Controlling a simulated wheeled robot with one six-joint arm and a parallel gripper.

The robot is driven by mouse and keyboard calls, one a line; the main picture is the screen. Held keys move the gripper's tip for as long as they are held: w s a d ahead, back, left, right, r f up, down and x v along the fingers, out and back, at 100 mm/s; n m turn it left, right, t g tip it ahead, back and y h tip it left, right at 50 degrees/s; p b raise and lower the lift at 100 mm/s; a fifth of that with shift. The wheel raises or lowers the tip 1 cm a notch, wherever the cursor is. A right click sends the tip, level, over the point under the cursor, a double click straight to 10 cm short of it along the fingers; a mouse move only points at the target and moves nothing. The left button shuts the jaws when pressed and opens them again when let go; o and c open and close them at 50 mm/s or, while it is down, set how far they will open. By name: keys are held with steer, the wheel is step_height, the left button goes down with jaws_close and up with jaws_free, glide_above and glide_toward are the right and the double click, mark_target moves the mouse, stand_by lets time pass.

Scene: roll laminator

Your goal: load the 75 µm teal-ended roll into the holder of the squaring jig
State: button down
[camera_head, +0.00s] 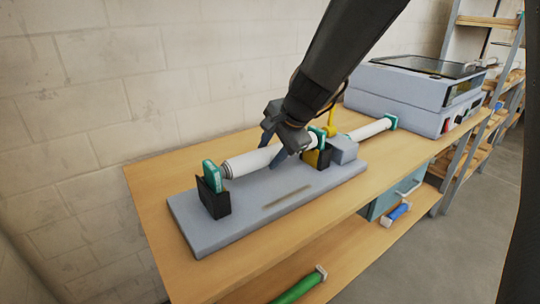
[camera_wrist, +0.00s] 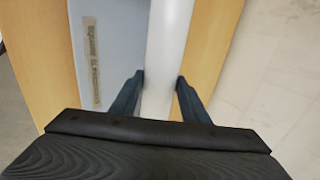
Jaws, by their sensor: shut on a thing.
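My gripper (camera_head: 272,152) is shut on a white roll (camera_head: 248,162) above the grey base of the squaring jig (camera_head: 240,218). In the wrist view the roll (camera_wrist: 168,45) runs between my two blue fingers (camera_wrist: 160,85). The roll's near left end looks grey and stepped, close beside a teal piece (camera_head: 211,174) standing in a black holder post (camera_head: 214,201). At the other end, a yellow and black holder (camera_head: 318,158) with teal (camera_head: 319,135) is partly hidden by my gripper. I cannot tell whether the roll touches either holder.
Another white roll (camera_head: 366,131) with a teal end (camera_head: 390,122) lies behind the jig. A grey laminator (camera_head: 408,92) stands at the back right. A green roll (camera_head: 300,288) and a blue roll (camera_head: 398,213) are lower down. The wall is close behind the bench (camera_head: 152,190).

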steer(key=shift+f, duration=0.25)
steer(key=shift+f+b, duration=0.3)
steer(key=shift+b, duration=0.15)
steer(key=shift+f, duration=0.2)
steer(key=c, duration=1)
jaws_free()
